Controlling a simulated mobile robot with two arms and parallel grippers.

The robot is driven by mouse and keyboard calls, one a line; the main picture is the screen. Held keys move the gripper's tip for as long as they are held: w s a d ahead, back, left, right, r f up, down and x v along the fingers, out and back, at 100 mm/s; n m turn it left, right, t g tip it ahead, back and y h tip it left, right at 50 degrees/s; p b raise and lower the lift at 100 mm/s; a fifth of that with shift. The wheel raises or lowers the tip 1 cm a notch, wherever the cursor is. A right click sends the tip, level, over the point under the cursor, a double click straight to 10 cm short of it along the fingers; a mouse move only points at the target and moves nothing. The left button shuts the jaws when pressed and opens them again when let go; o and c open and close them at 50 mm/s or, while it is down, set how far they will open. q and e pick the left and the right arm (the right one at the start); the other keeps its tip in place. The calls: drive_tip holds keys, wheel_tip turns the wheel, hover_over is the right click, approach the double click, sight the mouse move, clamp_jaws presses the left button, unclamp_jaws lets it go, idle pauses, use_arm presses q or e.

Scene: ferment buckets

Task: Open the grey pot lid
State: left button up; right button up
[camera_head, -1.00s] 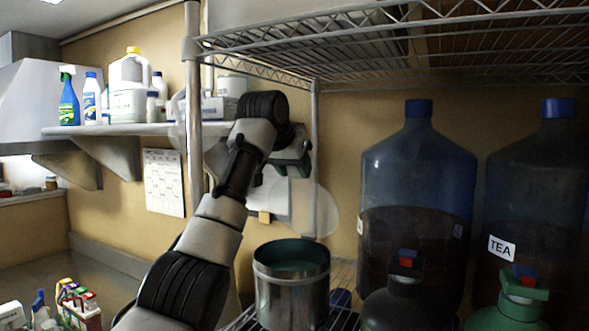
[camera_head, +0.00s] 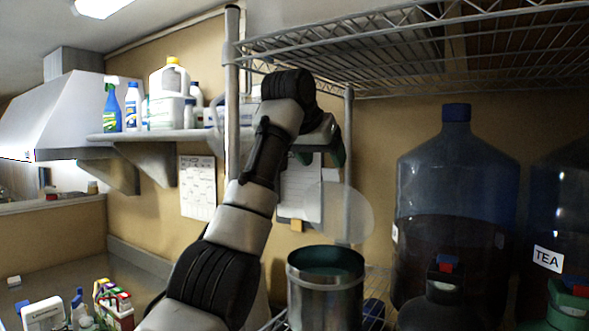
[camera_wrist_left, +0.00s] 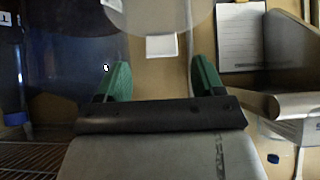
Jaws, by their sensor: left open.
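The grey metal pot (camera_head: 326,304) stands upright on the wire shelf in the head view, cut off by the bottom edge. Its top shows a teal, hollow-looking inside. A pale see-through disc (camera_head: 347,213) stands upright behind and above the pot; I cannot tell if it is the lid or how it is attached. It also shows at the top of the left wrist view (camera_wrist_left: 158,14). My left gripper (camera_head: 333,152) is above the pot, apart from it. Its green fingers (camera_wrist_left: 160,75) are spread and empty. My right gripper is not in view.
Large dark-filled jugs (camera_head: 452,222) stand right of the pot, with a smaller dark bottle (camera_head: 442,300) in front. A wire shelf (camera_head: 420,45) hangs overhead, its post (camera_head: 232,110) left of my arm. A clipboard (camera_head: 300,192) hangs on the wall behind.

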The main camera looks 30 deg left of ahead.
use_arm(q)
drive_tip(key=s+b, duration=1.1)
drive_tip(key=s, duration=0.1)
drive_tip(key=shift+s+a+r+b, duration=0.25)
drive_tip(key=shift+s+a+b, duration=0.1)
drive_tip(key=shift+a, duration=0.1)
